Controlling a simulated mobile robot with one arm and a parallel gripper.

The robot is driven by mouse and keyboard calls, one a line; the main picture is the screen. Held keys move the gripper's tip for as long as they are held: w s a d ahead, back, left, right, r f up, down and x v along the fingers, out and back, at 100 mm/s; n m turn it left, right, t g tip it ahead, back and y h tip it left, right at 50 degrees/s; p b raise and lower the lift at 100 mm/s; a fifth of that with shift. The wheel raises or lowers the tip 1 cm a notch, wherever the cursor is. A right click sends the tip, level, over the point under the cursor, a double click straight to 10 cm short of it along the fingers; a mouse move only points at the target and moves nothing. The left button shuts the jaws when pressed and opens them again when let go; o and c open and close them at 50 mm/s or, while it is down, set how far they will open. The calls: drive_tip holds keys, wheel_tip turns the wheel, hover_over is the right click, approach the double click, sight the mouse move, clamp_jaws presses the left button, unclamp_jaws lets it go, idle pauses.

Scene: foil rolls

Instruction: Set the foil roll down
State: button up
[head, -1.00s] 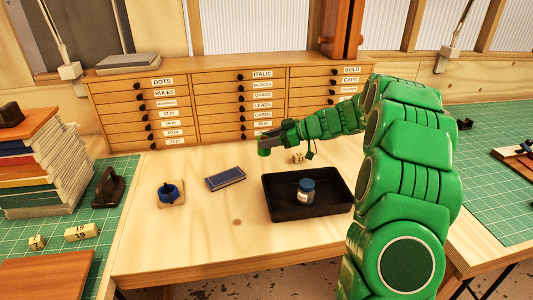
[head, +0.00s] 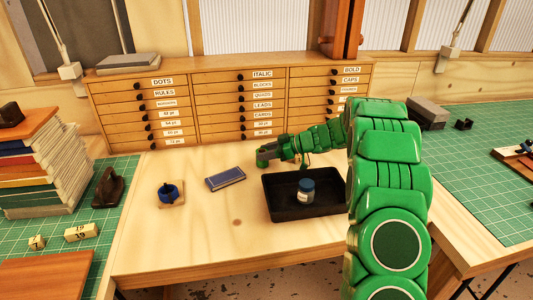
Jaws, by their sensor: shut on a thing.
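My gripper (head: 266,155) is above the table near the back, just behind the black tray's left end. It is shut on a small green roll (head: 262,163), which appears to be the foil roll. The roll is small in view and partly covered by the jaws. It is low and close to the tabletop, but I cannot tell whether it touches. A blue roll (head: 169,191) stands on a small square wooden base at the left of the table.
The black tray (head: 283,211) holds a small jar with a blue lid (head: 306,190). A flat dark blue box (head: 226,179) lies left of the tray. A drawer cabinet (head: 228,104) stands behind. The table's front left is clear.

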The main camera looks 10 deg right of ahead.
drive_tip(key=shift+f, duration=0.3)
drive_tip(key=o, duration=1.1)
drive_tip(key=shift+r, duration=0.1)
drive_tip(key=shift+d+r, duration=0.15)
drive_tip(key=v, duration=0.5)
wheel_tip(320, 180, up, 7)
drive_tip(key=shift+s+a, duration=0.1)
drive_tip(key=shift+a, duration=0.15)
